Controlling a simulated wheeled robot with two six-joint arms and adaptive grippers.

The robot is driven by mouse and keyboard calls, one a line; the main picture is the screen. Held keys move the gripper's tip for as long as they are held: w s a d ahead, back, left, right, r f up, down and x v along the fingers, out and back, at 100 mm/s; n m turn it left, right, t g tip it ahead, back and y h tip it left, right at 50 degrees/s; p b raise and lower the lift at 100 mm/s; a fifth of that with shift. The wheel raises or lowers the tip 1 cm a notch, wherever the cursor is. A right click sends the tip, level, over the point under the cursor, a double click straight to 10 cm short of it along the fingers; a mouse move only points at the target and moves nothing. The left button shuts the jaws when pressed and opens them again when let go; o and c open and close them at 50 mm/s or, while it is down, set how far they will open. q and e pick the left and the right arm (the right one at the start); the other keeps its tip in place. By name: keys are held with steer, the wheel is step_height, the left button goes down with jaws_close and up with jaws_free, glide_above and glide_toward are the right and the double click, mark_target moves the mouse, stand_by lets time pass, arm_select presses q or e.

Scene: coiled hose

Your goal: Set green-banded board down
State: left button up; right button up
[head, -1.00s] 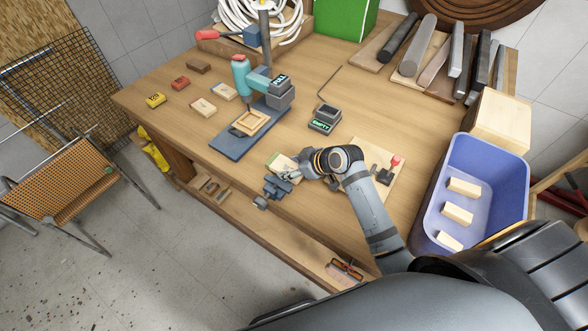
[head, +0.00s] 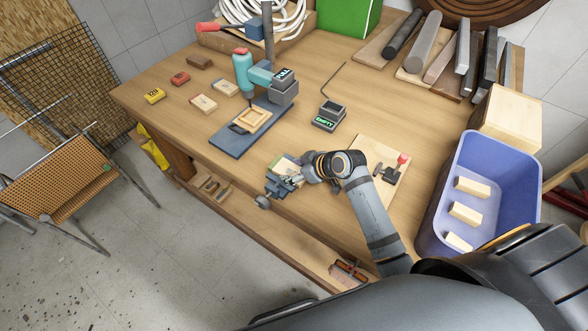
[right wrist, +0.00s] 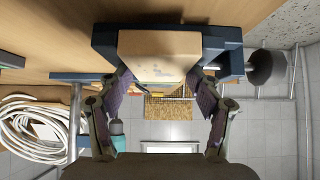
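The green-banded board (head: 285,164) is at the blue-grey vise (head: 276,187) on the table's front edge. My right gripper (head: 297,179) is at the board, with its fingertips against the board's two sides. In the right wrist view, the pale board (right wrist: 160,48) lies between the blue vise jaws (right wrist: 222,45), and my right gripper (right wrist: 161,82) closes on its near end. I cannot tell whether the board rests fully on the vise. My left gripper is not in view.
A drill press (head: 258,75) with a framed block stands left of a box reading EMPTY (head: 327,122). A pale base with a red-knobbed clamp (head: 397,165) lies right of my gripper. A blue bin (head: 490,165) with pale blocks stands at the right. Small blocks lie at the table's left.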

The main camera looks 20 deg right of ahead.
steer(key=shift+o, duration=0.3)
steer(key=shift+f, duration=0.55)
steer(key=w+r+v, duration=0.1)
steer(key=v, duration=1.2)
steer(key=shift+s+a+r+p, duration=0.15)
steer(key=shift+s+p, duration=0.05)
steer(key=shift+p, duration=0.1)
